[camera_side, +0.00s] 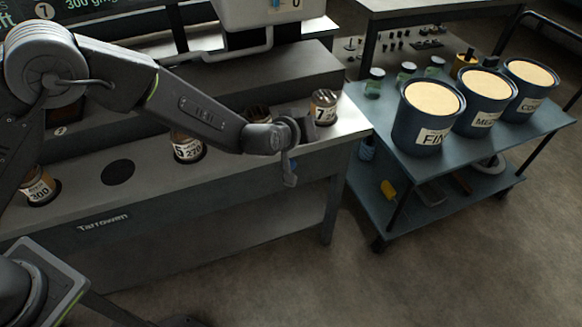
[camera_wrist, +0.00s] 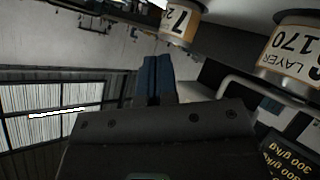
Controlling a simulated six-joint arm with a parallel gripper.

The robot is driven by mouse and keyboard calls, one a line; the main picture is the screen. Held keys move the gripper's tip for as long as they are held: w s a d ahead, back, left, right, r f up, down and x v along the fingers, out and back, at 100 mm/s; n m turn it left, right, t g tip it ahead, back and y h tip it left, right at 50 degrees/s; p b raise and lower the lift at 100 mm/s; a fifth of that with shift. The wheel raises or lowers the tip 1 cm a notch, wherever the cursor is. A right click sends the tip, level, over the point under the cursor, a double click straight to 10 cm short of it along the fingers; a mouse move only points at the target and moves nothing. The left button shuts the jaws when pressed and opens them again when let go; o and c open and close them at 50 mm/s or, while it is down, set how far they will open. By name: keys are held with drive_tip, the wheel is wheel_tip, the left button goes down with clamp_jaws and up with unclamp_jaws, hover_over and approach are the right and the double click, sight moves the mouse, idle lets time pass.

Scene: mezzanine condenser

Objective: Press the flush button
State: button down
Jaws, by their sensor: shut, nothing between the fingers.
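My gripper (camera_side: 290,181) hangs at the front edge of the grey bench (camera_side: 85,207), fingers pointing down. Its two blue fingers (camera_wrist: 153,60) are closed together in the wrist view, with nothing between them. No part that I can clearly identify as the flush button shows in either view. A jar labelled 7 (camera_side: 324,107) stands on the bench just right of my gripper; it also shows in the wrist view (camera_wrist: 178,25). Another jar (camera_side: 257,114), partly hidden by my wrist, stands behind; a jar labelled LAYER 170 (camera_wrist: 290,50) is in the wrist view.
More labelled jars stand left along the bench, one near the middle (camera_side: 188,150) and one marked 300 (camera_side: 40,187). A dark round spot (camera_side: 118,172) lies between them. Floor in front is clear.

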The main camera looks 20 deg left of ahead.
drive_tip(key=s+d+f+n+t+y, duration=0.1)
drive_tip(key=s+f, duration=0.1)
drive_tip(key=f, duration=0.9)
drive_tip(key=s+d+f+t+y, duration=0.1)
drive_tip(key=s+d+f+y, duration=0.1)
drive_tip(key=f, duration=0.9)
drive_tip(key=shift+s+n+t, duration=0.3)
drive_tip(key=shift+s+n, duration=0.1)
drive_tip(key=shift+s, duration=0.05)
drive_tip(key=shift+a, duration=0.1)
drive_tip(key=w+a, duration=0.6)
drive_tip(key=shift+w+a, duration=0.15)
drive_tip(key=shift+w, duration=0.05)
idle(0.6)
drive_tip(key=shift+w+a, duration=0.2)
